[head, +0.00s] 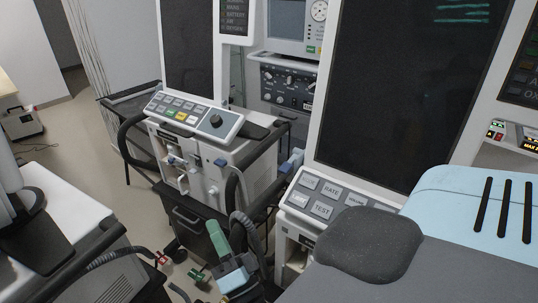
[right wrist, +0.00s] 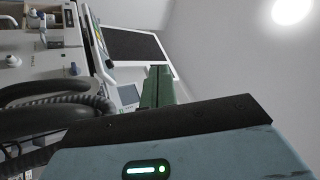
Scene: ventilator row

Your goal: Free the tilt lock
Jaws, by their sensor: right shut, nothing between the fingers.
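My right gripper (head: 212,230) is low in the middle of the head view, with green fingers and a light blue body. It is shut and empty, in front of the lower part of the middle ventilator (head: 190,140). In the right wrist view the green fingers (right wrist: 158,85) are together, with a tilted screen (right wrist: 135,45) beyond them. The middle ventilator has a dark screen (head: 187,50) above a sloped key panel (head: 195,115), and blue parts (head: 221,162) on its front. I cannot tell which part is the tilt lock. My left gripper is not in view.
A nearer ventilator with a large dark screen (head: 400,90) and a key panel (head: 325,195) stands at the right, partly hidden by my arm. Dark hoses (head: 240,225) hang near my right gripper. Another machine stands at the lower left. Floor (head: 60,130) shows at the left.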

